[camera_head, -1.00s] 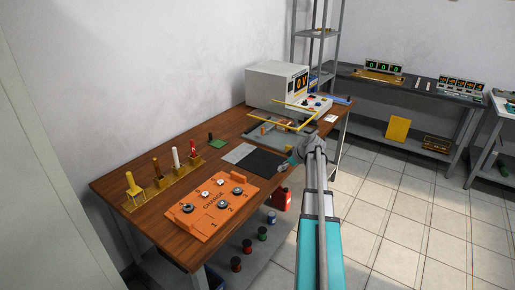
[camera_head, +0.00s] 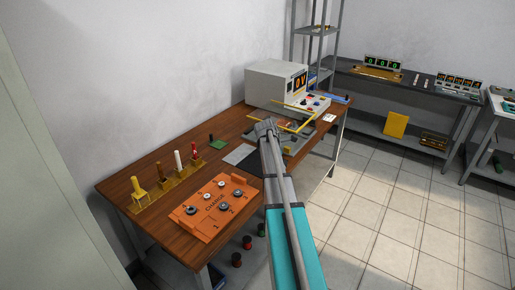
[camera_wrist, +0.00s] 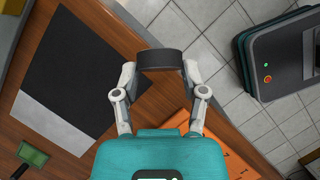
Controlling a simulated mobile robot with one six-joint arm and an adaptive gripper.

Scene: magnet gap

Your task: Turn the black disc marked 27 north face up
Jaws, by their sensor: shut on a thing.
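In the wrist view my gripper (camera_wrist: 160,72) is shut on a black disc (camera_wrist: 160,60). The disc is seen edge-on between the two fingertips, clear of the table edge below it. Its faces and any number do not show, so I cannot tell which side is north. In the head view my gripper (camera_head: 265,128) is over the far part of the wooden bench (camera_head: 165,215), in front of the instrument, and the disc is hidden there.
A black mat (camera_wrist: 90,75) lies on the bench. An orange board (camera_head: 216,208) holds several discs. A yellow rack (camera_head: 168,188) with upright pegs stands at left. A grey 0 V instrument (camera_head: 275,85) and yellow frame (camera_head: 300,116) are at the far end.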

